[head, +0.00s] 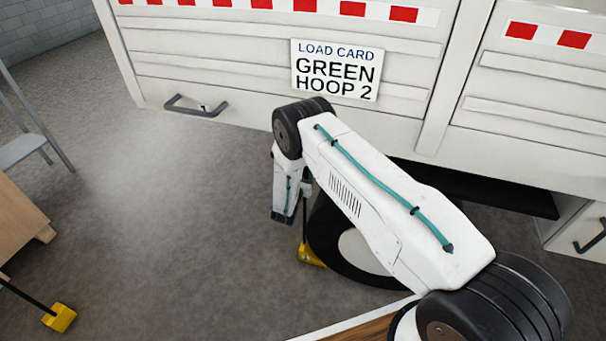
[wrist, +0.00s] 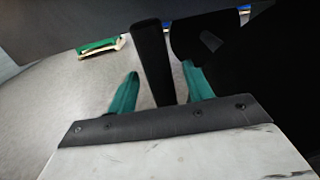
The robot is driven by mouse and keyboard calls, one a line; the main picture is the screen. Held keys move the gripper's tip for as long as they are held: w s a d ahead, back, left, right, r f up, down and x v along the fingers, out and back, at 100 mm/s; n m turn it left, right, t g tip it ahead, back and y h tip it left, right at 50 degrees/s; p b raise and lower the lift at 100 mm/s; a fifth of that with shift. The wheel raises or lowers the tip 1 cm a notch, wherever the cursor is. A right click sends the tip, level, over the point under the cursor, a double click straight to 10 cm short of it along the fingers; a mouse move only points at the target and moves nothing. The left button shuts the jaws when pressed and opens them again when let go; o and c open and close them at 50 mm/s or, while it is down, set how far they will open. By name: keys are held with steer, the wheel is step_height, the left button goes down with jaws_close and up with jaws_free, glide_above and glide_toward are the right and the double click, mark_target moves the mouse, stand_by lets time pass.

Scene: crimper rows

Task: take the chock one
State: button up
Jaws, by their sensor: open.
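A yellow chock (head: 311,256) sits on the floor against the dark wheel (head: 335,262) under the white vehicle, with a thin upright handle beside my arm. A second yellow chock (head: 60,318) with a black handle lies at the lower left, away from the wheel. My gripper (wrist: 160,72) is open, its two teal fingers apart. A black bar (wrist: 152,60), which looks like the handle, stands between the fingers in the wrist view; I cannot tell whether they touch it. In the head view my arm hides part of the wheel and the fingers are not clear.
The white vehicle side has a load card (head: 336,70) reading GREEN HOOP 2 and a grey handle (head: 196,106). A wooden box (head: 15,225) and a grey step frame (head: 25,145) stand at the left. The grey floor between is clear. A green item (wrist: 98,47) shows in the wrist view.

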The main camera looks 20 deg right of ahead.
jaws_close()
steer(key=shift+w+r, duration=0.15)
steer(key=shift+r, duration=2.45)
